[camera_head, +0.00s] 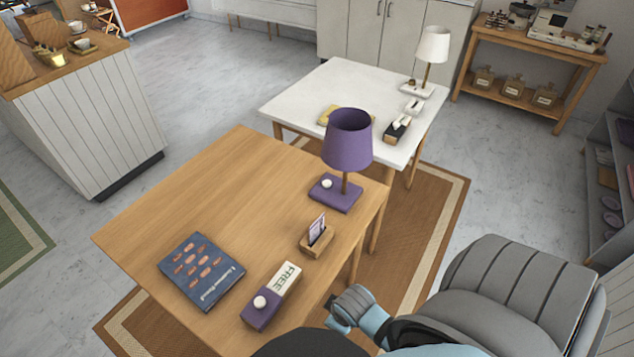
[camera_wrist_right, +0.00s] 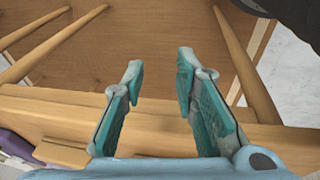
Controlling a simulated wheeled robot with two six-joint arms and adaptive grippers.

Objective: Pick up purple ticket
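The purple ticket (camera_head: 317,228) is a small pale purple card standing slightly tilted in a wooden holder (camera_head: 318,242) near the right edge of the wooden table in the head view. My right gripper (camera_head: 337,311) is in front of the holder and lower in the head view, off the table's right edge and apart from the ticket. The right wrist view shows its two teal fingers (camera_wrist_right: 158,82) spread with nothing between them. The ticket cannot be made out in that view. My left gripper is in neither view.
On the wooden table (camera_head: 205,175) are a purple lamp (camera_head: 347,140), a blue book (camera_head: 201,271) and a purple box (camera_head: 261,309) beside a FREE sign (camera_head: 286,278). A white table (camera_head: 310,88) stands behind. The table edge (camera_wrist_right: 165,108) crosses the wrist view.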

